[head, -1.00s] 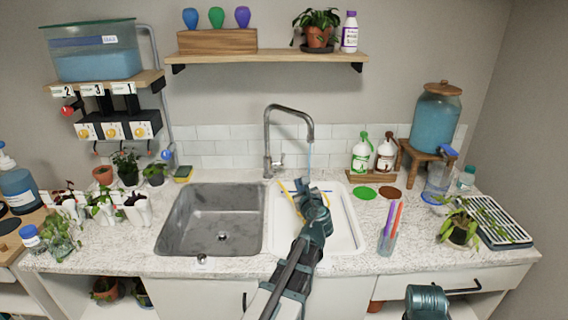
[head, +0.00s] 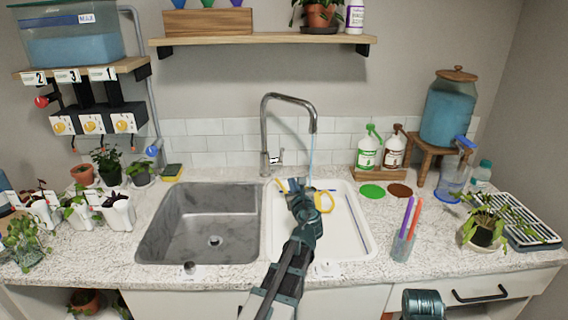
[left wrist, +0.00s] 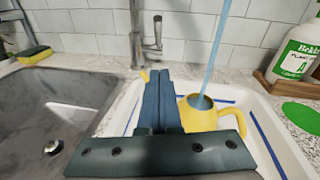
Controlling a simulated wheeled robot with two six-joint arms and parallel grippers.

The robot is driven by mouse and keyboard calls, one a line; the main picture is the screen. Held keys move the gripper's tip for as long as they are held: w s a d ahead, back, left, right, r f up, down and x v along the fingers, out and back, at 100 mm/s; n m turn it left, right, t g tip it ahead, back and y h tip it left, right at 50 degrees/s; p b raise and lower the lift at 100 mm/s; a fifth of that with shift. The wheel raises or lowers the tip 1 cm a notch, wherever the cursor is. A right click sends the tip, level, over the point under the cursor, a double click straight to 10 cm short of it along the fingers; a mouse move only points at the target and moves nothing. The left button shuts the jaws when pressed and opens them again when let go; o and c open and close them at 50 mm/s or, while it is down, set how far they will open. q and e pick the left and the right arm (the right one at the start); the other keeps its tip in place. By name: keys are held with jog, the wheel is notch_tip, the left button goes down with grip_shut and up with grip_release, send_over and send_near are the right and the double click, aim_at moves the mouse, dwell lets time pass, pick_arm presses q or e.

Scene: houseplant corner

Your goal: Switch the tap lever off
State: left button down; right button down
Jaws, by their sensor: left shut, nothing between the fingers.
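The metal tap (head: 265,125) stands behind the sinks, its spout arching right. Its small lever (head: 277,157) is low on the right side of the tap body. It also shows upright in the left wrist view (left wrist: 157,28). A stream of water (head: 311,155) falls from the spout. My left gripper (head: 296,187) is shut and empty over the white basin, in front of the lever and apart from it. In the left wrist view the water runs into a yellow watering can (left wrist: 198,116). Of my right arm only a teal part shows at the bottom right; its fingers are hidden.
A grey sink (head: 200,220) lies left of the white basin (head: 362,240). A yellow-green sponge (head: 172,172) lies left of the tap. Spray bottles (head: 368,150) stand to the right. The counter around the tap base is mostly clear.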

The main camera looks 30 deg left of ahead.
pick_arm(q)
send_near(282, 155)
jog(key=w+f, duration=0.1)
jog(key=w+a+f, duration=0.1)
jog(key=f, duration=0.1)
jog(key=shift+w+f+b, duration=0.1)
jog(key=shift+w+b, duration=0.25)
jog(key=shift+b, duration=0.05)
jog(key=w+a+r+p, duration=0.2)
jog(key=shift+a+r+p, duration=0.2)
jog(key=shift+r+p, duration=0.1)
